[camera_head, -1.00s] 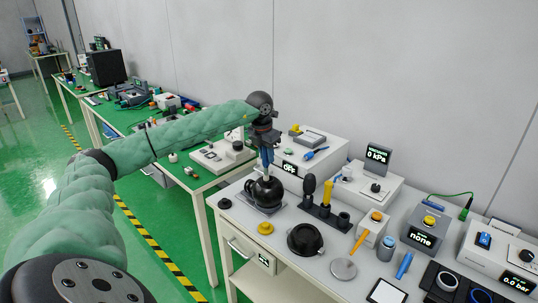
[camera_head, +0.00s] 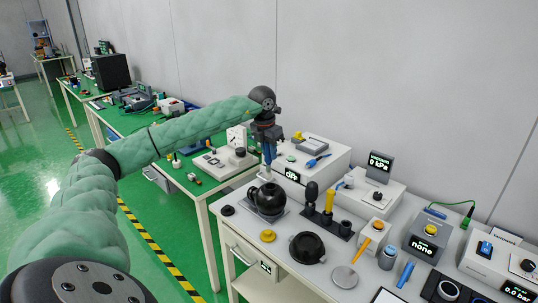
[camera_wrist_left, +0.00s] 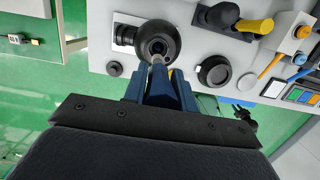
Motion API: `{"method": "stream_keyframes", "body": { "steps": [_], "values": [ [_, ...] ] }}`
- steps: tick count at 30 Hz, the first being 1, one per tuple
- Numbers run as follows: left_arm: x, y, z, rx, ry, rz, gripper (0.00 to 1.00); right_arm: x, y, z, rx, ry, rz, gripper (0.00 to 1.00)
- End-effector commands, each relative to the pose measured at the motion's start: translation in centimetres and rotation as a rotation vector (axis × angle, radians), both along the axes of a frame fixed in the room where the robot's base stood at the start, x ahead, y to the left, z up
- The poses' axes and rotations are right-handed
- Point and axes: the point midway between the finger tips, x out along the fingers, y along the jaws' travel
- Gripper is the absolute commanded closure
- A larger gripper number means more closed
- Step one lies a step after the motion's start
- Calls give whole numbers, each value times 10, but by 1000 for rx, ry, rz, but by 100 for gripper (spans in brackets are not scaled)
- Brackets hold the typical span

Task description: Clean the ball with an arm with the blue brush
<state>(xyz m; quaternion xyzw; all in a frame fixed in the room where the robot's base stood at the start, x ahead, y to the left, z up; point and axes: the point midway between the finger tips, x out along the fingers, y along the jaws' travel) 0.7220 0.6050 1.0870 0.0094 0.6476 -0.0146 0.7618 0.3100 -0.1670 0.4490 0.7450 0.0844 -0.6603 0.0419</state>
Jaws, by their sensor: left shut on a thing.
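A black ball (camera_head: 269,199) sits on a grey base (camera_head: 262,212) near the left corner of the white table. My left gripper (camera_head: 267,158) is above the ball, pointing down, with blue fingers shut on a slim pale-tipped tool (camera_head: 266,172). The fingers hide most of it, and I cannot tell whether it is the blue brush. In the left wrist view, the tool's tip (camera_wrist_left: 157,60) overlaps the near side of the ball (camera_wrist_left: 160,40), which has a round opening facing up; contact is unclear. A blue-handled tool (camera_head: 316,160) lies on a white box.
A dark holder (camera_head: 325,218) with upright handled tools, one yellow, stands right of the ball. A yellow knob (camera_head: 267,236) and a black round dish (camera_head: 307,247) lie in front. White instrument boxes (camera_head: 313,150) line the back by the wall.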

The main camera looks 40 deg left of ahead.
Motion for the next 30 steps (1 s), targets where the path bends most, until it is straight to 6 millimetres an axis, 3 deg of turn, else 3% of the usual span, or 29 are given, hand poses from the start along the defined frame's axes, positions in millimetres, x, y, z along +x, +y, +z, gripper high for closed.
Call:
{"method": "stream_keyframes", "body": {
  "steps": [4,17,30],
  "values": [
    [0,0,12,0,0,0,100,0,0,6,0,0,0,64],
    [0,0,16,0,0,0,100,0,0,8,0,0,0,64],
    [0,0,43,0,0,0,100,0,0,20,0,0,0,64]
  ]
}}
